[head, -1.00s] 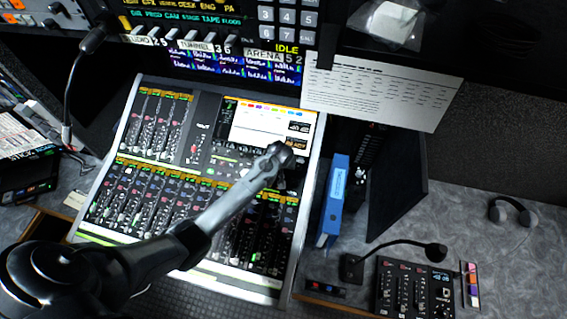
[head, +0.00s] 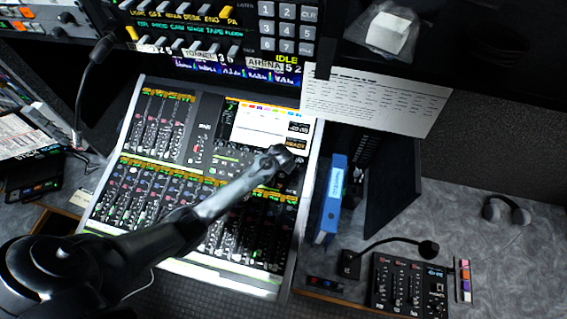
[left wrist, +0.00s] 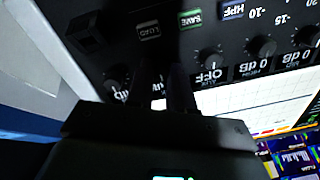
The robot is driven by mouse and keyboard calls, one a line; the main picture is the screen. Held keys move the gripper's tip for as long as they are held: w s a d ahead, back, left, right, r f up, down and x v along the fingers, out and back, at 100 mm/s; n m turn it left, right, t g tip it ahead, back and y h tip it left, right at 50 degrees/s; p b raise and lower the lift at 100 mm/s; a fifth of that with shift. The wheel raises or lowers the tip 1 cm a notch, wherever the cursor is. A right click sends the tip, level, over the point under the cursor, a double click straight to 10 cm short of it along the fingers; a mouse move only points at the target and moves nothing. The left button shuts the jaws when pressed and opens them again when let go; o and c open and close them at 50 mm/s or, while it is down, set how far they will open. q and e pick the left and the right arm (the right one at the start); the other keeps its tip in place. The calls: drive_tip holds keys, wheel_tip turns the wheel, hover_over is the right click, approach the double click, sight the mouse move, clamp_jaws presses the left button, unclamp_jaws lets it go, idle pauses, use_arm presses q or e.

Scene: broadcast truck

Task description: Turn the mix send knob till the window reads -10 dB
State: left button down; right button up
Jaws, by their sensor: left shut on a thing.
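The mixing console (head: 140,251) fills the middle of the head view, with a bright screen (head: 262,125) at its upper right. Small dark readout windows (head: 298,128) sit at the screen's right edge; their figures are too small to read surely. My left gripper (head: 284,180) reaches down onto the panel just below the screen. In the left wrist view its fingers (left wrist: 166,98) are close together and shut on a knob, which they and the gripper body hide. My right gripper is not in view.
The left wrist view shows neighbouring knobs (left wrist: 208,60) close beside the fingers, with LOAD, SAVE and HPF buttons (left wrist: 232,11), upside down. A blue binder (head: 332,200) and a gooseneck microphone (head: 428,250) stand right of the console. A paper sheet (head: 380,103) hangs above.

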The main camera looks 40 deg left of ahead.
use_arm(q)
drive_tip(key=c, duration=1)
unclamp_jaws()
drive_tip(key=shift+r, duration=0.1)
drive_tip(key=v, duration=1)
drive_tip(key=shift+s+r+p, duration=0.15)
drive_tip(key=shift+r+p, duration=0.1)
drive_tip(key=shift+p, duration=0.15)
